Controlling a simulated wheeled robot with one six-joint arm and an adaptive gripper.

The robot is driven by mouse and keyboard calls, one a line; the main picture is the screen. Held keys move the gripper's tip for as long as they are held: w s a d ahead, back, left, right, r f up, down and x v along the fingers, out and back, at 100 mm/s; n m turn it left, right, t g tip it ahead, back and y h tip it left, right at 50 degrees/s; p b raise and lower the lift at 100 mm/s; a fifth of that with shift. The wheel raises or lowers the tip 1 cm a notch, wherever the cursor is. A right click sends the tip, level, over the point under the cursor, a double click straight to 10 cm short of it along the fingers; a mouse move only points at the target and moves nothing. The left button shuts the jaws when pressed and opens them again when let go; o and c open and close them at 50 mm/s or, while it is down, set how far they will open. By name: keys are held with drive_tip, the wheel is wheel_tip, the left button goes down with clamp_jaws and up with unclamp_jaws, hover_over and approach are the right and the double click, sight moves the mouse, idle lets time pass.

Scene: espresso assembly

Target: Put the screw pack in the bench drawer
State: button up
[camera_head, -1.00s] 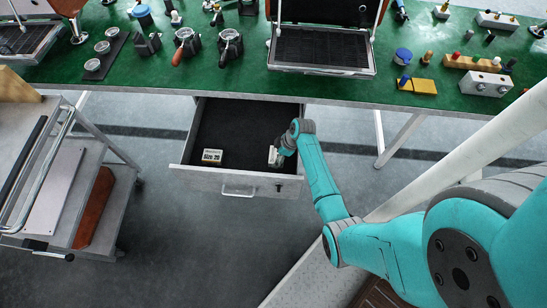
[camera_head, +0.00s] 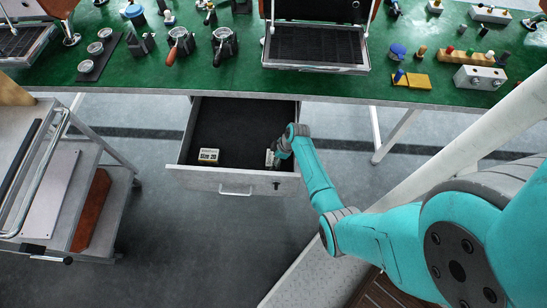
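The bench drawer (camera_head: 282,183) is pulled open under the green bench, with a dark lining. A small pale box (camera_head: 209,156) marked "Size 20" lies inside it at the front left. A second small pale thing (camera_head: 269,158), perhaps another pack, shows at the front right of the drawer, right at my gripper (camera_head: 274,159). My gripper reaches down over the drawer's right front part. Its fingers are small and partly hidden by my wrist, so I cannot tell whether they hold the pale thing or are apart from it.
The green bench top (camera_head: 215,78) above the drawer holds espresso machine parts, portafilters (camera_head: 224,44) and small blocks. A grey cart (camera_head: 110,190) stands at the left. Bench legs stand right of the drawer. The drawer's middle is bare.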

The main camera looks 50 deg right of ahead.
drive_tip(key=v, duration=1.2)
drive_tip(key=shift+r, duration=0.15)
idle(0.5)
